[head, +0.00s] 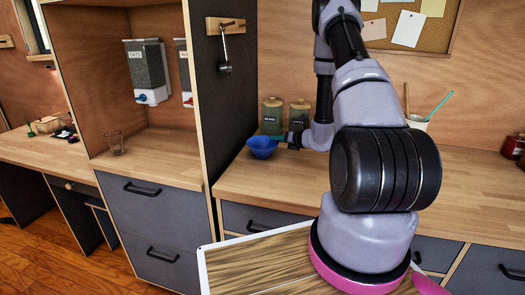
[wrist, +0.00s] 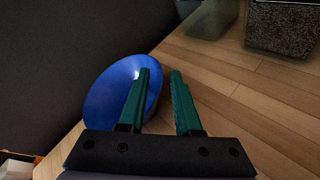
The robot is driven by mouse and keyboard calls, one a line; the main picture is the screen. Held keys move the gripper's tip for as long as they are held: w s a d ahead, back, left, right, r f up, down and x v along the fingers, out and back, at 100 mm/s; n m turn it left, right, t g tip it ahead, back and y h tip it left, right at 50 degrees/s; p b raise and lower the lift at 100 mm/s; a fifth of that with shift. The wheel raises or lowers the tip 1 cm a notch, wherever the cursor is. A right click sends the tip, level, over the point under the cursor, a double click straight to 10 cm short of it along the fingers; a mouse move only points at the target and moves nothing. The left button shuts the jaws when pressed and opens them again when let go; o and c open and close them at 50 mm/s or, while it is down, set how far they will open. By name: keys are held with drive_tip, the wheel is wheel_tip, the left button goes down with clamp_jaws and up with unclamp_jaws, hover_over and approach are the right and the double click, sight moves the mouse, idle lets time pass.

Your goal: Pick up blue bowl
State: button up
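The blue bowl (head: 261,147) sits on the wooden counter beside the dark partition panel. In the wrist view the bowl (wrist: 108,92) is at left of centre, and part of it is hidden behind a finger. My gripper (head: 281,138) is close to the bowl's right side in the head view. In the wrist view my gripper (wrist: 160,75) has two teal fingers apart. The left finger overlaps the bowl's inside, and the right finger is outside the rim. A gap shows between the bowl's edge and the right finger.
Two labelled jars, one (head: 272,115) and another (head: 299,115), stand behind the bowl. The dark partition (head: 226,100) rises close to its left. A white cup with utensils (head: 417,122) stands farther right. The counter right of the bowl is mostly clear.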

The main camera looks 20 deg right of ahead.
clamp_jaws()
idle(1.2)
